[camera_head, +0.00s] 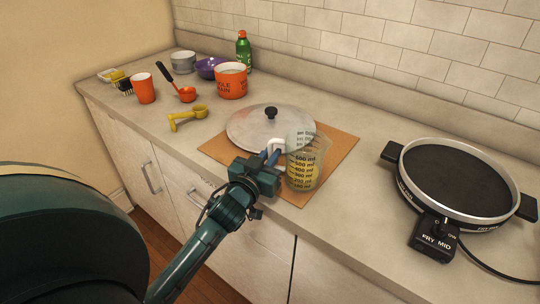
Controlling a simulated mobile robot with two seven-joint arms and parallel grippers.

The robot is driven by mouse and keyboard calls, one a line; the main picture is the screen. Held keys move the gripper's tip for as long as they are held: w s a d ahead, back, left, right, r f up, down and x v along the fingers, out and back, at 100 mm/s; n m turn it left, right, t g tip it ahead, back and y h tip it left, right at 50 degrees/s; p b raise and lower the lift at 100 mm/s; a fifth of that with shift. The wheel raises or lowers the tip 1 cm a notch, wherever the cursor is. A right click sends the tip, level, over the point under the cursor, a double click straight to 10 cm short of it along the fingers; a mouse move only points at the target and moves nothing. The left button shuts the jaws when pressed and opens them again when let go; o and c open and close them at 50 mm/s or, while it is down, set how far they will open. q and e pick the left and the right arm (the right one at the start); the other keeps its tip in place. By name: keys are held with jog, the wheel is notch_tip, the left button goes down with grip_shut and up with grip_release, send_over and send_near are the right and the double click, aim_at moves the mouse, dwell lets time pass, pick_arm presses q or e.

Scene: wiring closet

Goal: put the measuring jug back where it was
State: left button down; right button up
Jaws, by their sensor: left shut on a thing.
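A clear measuring jug (303,166) with ml markings stands upright in the middle of the view, over the front right part of a brown board (337,151). Its lower part looks yellowish. My left gripper (270,160) is at the jug's left side and is shut on its white handle. I cannot tell whether the jug's base touches the board or is slightly above it. My right gripper is not in view.
A metal lid (255,128) with a black knob lies on the board behind the jug. An electric frying pan (455,182) is at the right. Counter between board and pan is clear.

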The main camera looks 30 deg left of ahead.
pick_arm(q)
jog(key=c, duration=1.5)
grip_release()
jog(key=shift+f, duration=0.1)
jog(key=shift+o, duration=0.2)
jog(key=shift+r, duration=0.2)
jog(key=shift+s+f, duration=0.15)
jog(key=shift+s, duration=0.15)
jog(key=s+d+b, duration=0.1)
jog(key=s, duration=1)
jog(key=s+d+f+m+g+h, duration=0.2)
jog(key=s+d+f+g+h, duration=0.1)
jog(key=d+f, duration=0.5)
jog(key=s+d+f+m+g+h, duration=0.2)
jog(key=s+d+f, duration=0.4)
jog(key=d+f, duration=0.3)
jog(key=shift+f+m+g+h, duration=0.4)
jog(key=shift+f+g+h, duration=0.15)
jog(key=shift+g, duration=0.35)
